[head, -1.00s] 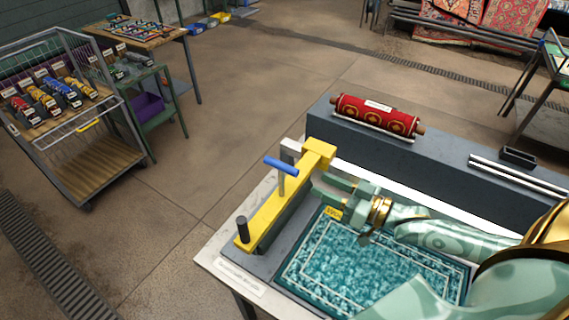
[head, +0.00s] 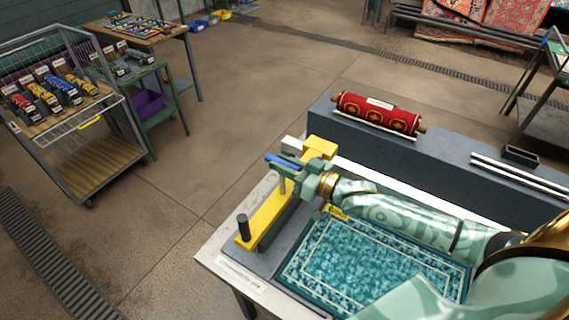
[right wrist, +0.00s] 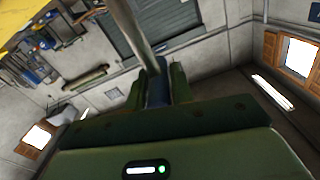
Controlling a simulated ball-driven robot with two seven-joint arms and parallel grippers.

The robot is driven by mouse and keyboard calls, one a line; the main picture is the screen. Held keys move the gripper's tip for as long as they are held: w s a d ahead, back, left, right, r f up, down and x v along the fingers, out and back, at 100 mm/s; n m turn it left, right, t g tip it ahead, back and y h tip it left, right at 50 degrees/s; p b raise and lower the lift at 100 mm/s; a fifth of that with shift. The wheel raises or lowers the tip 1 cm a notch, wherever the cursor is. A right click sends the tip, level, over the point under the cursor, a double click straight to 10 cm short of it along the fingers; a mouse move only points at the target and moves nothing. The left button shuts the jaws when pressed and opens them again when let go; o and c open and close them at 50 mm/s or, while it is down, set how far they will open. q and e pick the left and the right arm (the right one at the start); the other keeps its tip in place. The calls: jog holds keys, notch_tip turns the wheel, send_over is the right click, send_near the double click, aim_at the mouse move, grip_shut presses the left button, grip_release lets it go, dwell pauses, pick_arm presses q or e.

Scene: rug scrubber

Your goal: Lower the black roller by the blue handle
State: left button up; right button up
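The blue handle (head: 284,161) is a short bar on a grey post at the yellow beam (head: 262,220) of the scrubber, in the head view. My right gripper (head: 291,167) is at it, one finger on each side. In the right wrist view the handle (right wrist: 157,90) sits between the fingers with little or no gap. I cannot tell whether they clamp it. A black upright cylinder (head: 243,228) stands at the beam's near end. Dark parts show under the beam. I cannot make out the black roller for sure. My left gripper is out of view.
A teal rug (head: 365,262) lies on the bench right of the beam, under my right arm. A rolled red rug (head: 378,113) rests on the grey ledge (head: 455,165) behind. A cart (head: 85,160) stands at the left. The floor between is clear.

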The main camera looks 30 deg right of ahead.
aim_at(284, 182)
grip_shut()
notch_tip(284, 182, down, 5)
jog(key=shift+f+b, duration=0.1)
jog(key=shift+b, duration=1.15)
jog(key=shift+s+f, duration=0.1)
jog(key=shift+f, duration=0.05)
jog(key=shift+s, duration=0.1)
jog(key=shift+f, duration=0.2)
jog(key=shift+o, duration=1.9)
grip_release()
jog(key=shift+f, duration=0.1)
jog(key=shift+o, duration=0.8)
jog(key=shift+w, duration=0.25)
jog(key=shift+s+r, duration=0.1)
jog(key=shift+r, duration=0.2)
